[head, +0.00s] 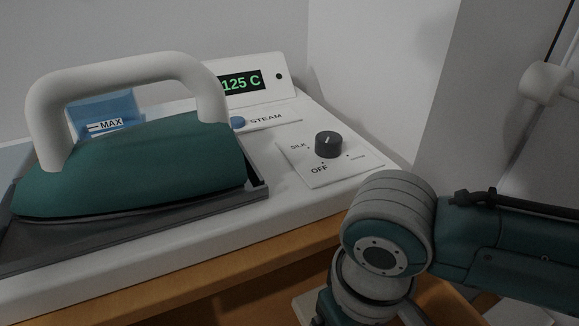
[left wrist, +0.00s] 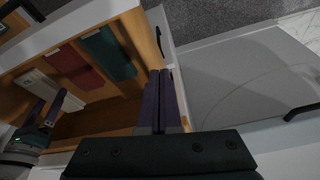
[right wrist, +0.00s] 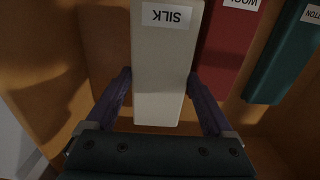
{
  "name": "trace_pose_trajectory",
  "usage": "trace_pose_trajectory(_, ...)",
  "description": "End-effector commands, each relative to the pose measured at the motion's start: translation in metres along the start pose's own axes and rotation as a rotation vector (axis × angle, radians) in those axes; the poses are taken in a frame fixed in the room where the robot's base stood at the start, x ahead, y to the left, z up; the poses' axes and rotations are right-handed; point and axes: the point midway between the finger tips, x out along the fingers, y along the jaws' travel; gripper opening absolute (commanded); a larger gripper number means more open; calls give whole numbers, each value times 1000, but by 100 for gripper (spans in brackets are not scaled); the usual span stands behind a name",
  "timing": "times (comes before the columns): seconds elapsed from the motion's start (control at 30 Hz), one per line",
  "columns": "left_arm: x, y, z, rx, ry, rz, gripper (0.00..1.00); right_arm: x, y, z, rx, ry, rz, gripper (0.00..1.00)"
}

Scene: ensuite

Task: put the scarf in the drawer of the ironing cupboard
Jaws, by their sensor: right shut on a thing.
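The ironing cupboard's drawer (left wrist: 118,124) is open, with orange-brown wood inside. A long cream piece (right wrist: 163,75) labelled SILK lies between my right gripper's purple fingers (right wrist: 165,108); I cannot tell whether it is the scarf. My right gripper is shut on it, inside or just over the drawer; it also shows in the left wrist view (left wrist: 50,110). A red piece (right wrist: 224,50) labelled WOOL and a green piece (right wrist: 275,65) with a partly cut-off label lie beside it. My left gripper (left wrist: 160,75) has its fingers close together at the drawer's edge and looks shut.
A green iron (head: 140,165) with a white handle rests on the grey plate of the white worktop. A dial (head: 328,144) and a display reading 125 C (head: 241,82) are on the worktop. A grey panel with a dark handle (left wrist: 302,111) stands beside the drawer.

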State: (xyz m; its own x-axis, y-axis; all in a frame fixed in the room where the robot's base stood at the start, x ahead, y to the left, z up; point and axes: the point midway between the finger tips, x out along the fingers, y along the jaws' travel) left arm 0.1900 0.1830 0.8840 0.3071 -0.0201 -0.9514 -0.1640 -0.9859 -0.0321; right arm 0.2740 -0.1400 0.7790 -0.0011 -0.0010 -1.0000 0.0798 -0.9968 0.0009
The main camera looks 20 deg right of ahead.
Motion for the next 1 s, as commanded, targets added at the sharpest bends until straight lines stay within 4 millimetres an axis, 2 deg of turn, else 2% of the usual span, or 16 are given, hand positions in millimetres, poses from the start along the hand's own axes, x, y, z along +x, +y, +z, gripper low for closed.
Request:
trace_pose_trajectory(0.23,17,0,6,0,-1,-1,0,36,0,0,1,1,1,28)
trace_pose_trajectory(0.67,18,-1,6,4,-2,-4,0,41,0,0,0,1,0,28)
trace_pose_trajectory(0.7,18,-1,6,4,-2,-4,0,41,0,0,0,1,0,90)
trace_pose_trajectory(0.8,18,-1,6,4,-2,-4,0,40,0,0,0,1,0,100)
trace_pose_trajectory(1.0,18,-1,6,4,-2,-4,0,40,0,0,0,1,0,100)
